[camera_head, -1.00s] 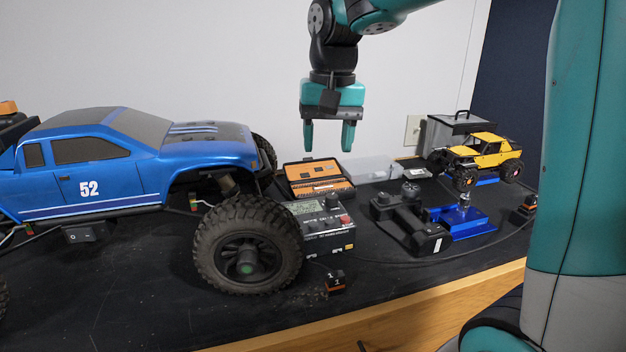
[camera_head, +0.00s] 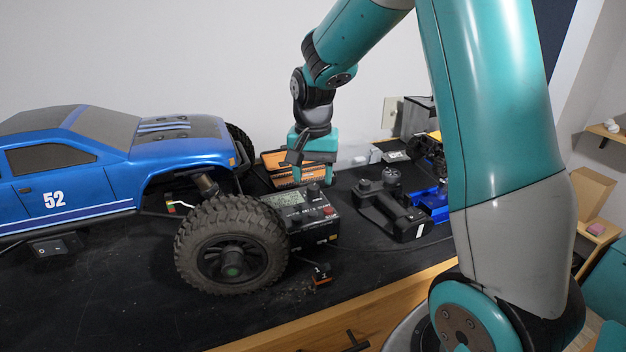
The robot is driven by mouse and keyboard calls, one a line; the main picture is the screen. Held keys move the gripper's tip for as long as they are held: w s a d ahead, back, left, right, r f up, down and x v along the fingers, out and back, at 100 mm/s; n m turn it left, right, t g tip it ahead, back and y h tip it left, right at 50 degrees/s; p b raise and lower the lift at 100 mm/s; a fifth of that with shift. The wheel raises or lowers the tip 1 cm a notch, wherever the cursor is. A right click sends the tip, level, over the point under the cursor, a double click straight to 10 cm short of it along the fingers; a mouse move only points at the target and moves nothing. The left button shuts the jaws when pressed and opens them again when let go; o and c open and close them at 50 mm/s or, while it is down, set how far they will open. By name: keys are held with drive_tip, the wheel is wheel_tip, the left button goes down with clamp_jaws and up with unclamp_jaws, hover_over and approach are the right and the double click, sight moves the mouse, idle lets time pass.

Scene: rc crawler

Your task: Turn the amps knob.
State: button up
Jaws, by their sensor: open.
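The charger (camera_head: 303,216) is a dark box with a pale display (camera_head: 287,199) and knobs and buttons on its sloped top. It stands just right of the blue truck's front wheel. A dark knob (camera_head: 313,193) rises near its back right, and a red one (camera_head: 328,210) shows at the right. I cannot read which is labelled amps. My gripper (camera_head: 312,176) points down just above the back of the charger, fingers apart and empty. The right finger is close to the dark knob; whether it touches, I cannot tell.
The large blue truck (camera_head: 110,170) fills the left, its tyre (camera_head: 232,245) beside the charger. A black transmitter (camera_head: 392,205) stands to the right. An orange case (camera_head: 283,165) lies behind. A small numbered block (camera_head: 321,274) sits in front. The black bench top (camera_head: 120,300) is free at front left.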

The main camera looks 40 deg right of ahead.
sight(313, 190)
drive_tip(key=shift+f, duration=1.4)
drive_tip(key=c, duration=0.9)
drive_tip(key=shift+n, duration=0.4)
drive_tip(key=n, duration=0.3)
drive_tip(key=shift+p, duration=0.3)
drive_tip(key=shift+n, duration=2)
